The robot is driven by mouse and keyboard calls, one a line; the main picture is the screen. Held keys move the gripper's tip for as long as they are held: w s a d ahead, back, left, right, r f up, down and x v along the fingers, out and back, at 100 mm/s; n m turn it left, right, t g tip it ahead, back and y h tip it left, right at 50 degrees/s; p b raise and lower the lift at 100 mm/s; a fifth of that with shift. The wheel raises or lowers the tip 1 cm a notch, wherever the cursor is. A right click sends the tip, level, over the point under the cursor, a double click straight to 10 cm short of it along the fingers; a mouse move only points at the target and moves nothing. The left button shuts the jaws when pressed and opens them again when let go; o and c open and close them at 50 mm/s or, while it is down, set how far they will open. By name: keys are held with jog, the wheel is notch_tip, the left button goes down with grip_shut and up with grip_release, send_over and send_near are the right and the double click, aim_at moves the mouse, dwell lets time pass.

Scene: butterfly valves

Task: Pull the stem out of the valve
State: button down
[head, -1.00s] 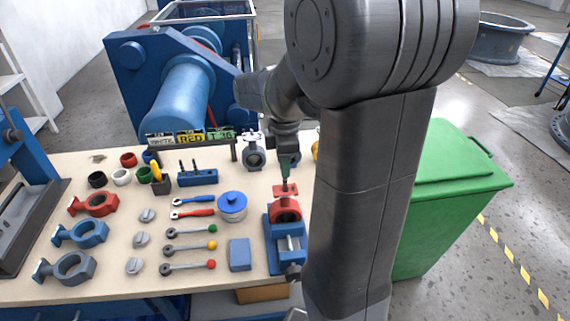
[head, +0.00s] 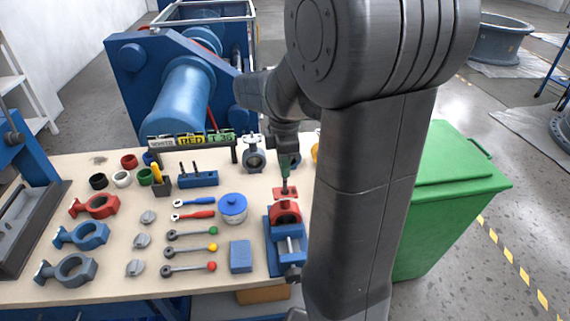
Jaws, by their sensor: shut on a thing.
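A red butterfly valve (head: 285,213) is clamped in a blue vise (head: 290,245) at the right side of the bench. A flat red plate (head: 291,191) shows just above the valve's ring. My gripper (head: 284,170) is above the valve, pointing down and shut on the stem (head: 284,186), a thin dark upright rod. The stem's lower end reaches the red plate in the picture. I cannot tell how much of it is inside the valve. My arm hides the area just to the right.
Red, blue and grey valve bodies (head: 82,236) lie at left. Wrenches and coloured-knob levers (head: 190,250), a blue-lidded pot (head: 233,208) and a blue block (head: 241,256) lie left of the vise. A grey valve (head: 254,158) and a sign rack (head: 190,140) stand behind.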

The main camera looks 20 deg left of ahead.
jog(key=shift+r+p, duration=0.7)
jog(key=shift+r, duration=0.2)
dwell(1.2)
notch_tip(320, 180, up, 6)
jog(key=p, duration=0.5)
jog(key=shift+f, duration=0.1)
dwell(0.4)
